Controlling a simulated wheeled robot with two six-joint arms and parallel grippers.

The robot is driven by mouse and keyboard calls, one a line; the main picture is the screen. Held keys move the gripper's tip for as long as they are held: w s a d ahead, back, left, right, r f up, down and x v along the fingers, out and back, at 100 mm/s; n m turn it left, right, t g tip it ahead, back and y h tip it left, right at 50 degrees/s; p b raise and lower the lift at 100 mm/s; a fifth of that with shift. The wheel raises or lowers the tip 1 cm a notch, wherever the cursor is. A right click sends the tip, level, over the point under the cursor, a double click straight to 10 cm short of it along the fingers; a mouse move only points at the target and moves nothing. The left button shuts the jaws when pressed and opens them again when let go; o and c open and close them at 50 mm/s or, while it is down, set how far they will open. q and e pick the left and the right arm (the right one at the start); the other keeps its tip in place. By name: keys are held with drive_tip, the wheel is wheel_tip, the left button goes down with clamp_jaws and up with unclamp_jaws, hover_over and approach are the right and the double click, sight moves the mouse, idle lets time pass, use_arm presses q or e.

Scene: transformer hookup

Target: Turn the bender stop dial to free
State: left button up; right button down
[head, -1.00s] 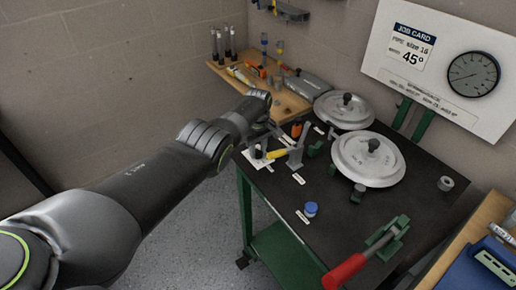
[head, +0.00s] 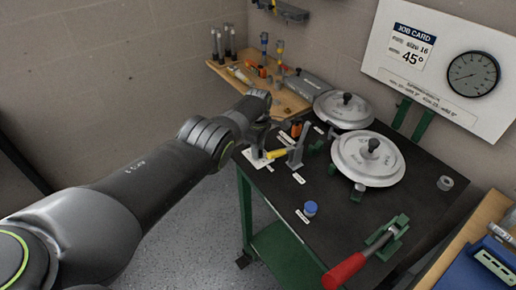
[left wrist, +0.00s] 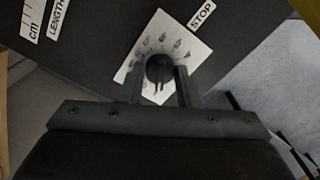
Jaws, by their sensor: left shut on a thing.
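The stop dial is a black knob (left wrist: 158,68) on a white square plate with marks around it, beside a STOP label (left wrist: 202,14) in the left wrist view. In the head view the white dial plate (head: 254,161) is at the near left corner of the dark bench, and my arm partly hides it. My left gripper (left wrist: 160,88) is shut on the knob, one finger on each side. The pointer's exact reading is too small to tell. My right gripper is not in view.
A yellow-handled part (head: 299,151) and a grey upright post stand close right of the dial. A blue cap (head: 310,208), two round metal discs (head: 368,158) and a red-handled lever (head: 345,271) are further right. A wooden shelf (head: 285,100) with tools lies behind.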

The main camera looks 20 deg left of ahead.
use_arm(q)
drive_tip(key=shift+w+r, duration=0.1)
drive_tip(key=o, duration=1)
wheel_tip(320, 180, up, 6)
drive_tip(key=p, duration=0.4)
wheel_tip(320, 180, up, 11)
drive_tip(key=shift+r, duration=0.15)
